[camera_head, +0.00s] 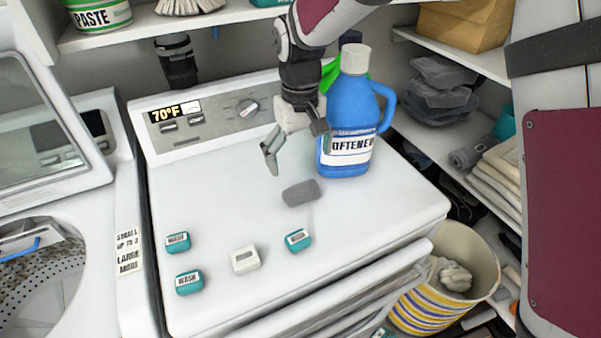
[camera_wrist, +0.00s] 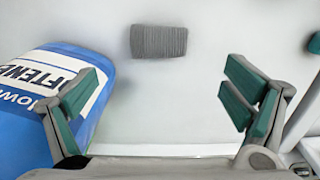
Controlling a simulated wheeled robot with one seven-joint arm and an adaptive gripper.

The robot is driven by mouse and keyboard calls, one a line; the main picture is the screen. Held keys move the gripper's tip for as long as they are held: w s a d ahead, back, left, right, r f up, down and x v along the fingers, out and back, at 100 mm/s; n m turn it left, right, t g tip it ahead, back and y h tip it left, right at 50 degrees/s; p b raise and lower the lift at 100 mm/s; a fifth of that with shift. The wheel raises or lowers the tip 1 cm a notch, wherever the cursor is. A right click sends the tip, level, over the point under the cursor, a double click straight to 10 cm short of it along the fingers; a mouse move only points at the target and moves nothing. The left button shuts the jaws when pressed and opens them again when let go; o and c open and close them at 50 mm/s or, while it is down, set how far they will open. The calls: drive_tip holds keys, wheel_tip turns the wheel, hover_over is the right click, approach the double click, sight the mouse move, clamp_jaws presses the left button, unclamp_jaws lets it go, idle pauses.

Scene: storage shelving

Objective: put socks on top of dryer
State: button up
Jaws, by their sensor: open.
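A small grey ribbed bundle, which looks like the rolled socks (camera_head: 301,192), is over the middle of the white dryer top (camera_head: 215,215). A faint shadow lies just below it, and I cannot tell whether it fully touches the surface. The socks also show at the top middle of the wrist view (camera_wrist: 158,41). My gripper (camera_head: 298,155) is open and empty above the dryer, behind the socks in the head view. In the wrist view its green-padded fingers (camera_wrist: 160,105) are wide apart, with the socks beyond them and not between them.
A blue softener bottle (camera_head: 350,115) stands close to my right finger. Several small teal and white boxes (camera_head: 245,259) lie along the dryer's front. A striped basket (camera_head: 430,310) and shelves (camera_head: 460,50) are on the right; an open washer (camera_head: 45,130) is on the left.

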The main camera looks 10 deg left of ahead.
drive_tip(key=shift+r, duration=1.1)
drive_tip(key=s+d+r+m+t, duration=0.1)
drive_tip(key=s+d+r+m, duration=0.1)
drive_tip(key=s+d+r, duration=0.5)
drive_tip(key=s+d+r+m+t, duration=0.15)
drive_tip(key=d+r, duration=0.35)
drive_tip(key=d, duration=0.6)
drive_tip(key=s+d+m+t, duration=0.2)
drive_tip(key=s+d+m, duration=0.2)
drive_tip(key=s+d, duration=0.7)
drive_tip(key=shift+s+r+t, duration=0.2)
drive_tip(key=shift+s+t, duration=0.15)
drive_tip(key=shift+s, duration=0.7)
